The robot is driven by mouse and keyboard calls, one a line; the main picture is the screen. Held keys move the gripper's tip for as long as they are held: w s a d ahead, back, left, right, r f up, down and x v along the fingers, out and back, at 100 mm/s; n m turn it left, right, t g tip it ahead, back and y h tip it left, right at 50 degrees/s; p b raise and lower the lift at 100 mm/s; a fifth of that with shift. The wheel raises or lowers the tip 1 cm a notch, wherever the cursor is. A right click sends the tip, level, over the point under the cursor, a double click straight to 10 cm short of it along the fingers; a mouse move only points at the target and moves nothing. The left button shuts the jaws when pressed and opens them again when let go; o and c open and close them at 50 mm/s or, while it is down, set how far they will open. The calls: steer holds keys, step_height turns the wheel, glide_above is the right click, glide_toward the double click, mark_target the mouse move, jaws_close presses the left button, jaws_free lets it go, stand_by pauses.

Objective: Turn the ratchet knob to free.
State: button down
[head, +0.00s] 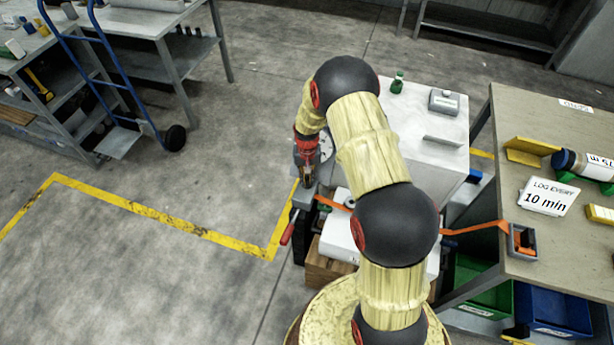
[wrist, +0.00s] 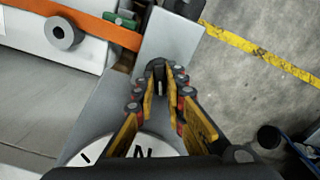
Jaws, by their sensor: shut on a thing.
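My gripper (wrist: 158,97) is shut on a small dark upright piece, which looks like the ratchet knob (wrist: 158,68), on a grey metal body (wrist: 172,42). The yellow-padded fingers stand on either side of it and hide much of it. A white dial face (wrist: 150,150) with a black N lies below the fingers in the wrist view, partly covered by my gripper. In the head view my gripper (head: 307,176) points down at the grey device beside the pale bench. The knob's marks and its setting cannot be read.
An orange strap (wrist: 100,28) crosses the upper left of the wrist view, near a grey round piece (wrist: 63,33) and a green part. A red-tipped handle (head: 287,234) sticks out below the device. A table (head: 530,260) stands at right; open floor lies left.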

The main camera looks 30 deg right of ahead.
mark_target(307, 180)
steer(key=shift+m+p, duration=0.5)
steer(key=shift+m, duration=1.7)
steer(key=c, duration=1.8)
jaws_free()
steer(key=shift+c, duration=0.2)
step_height(307, 180, up, 12)
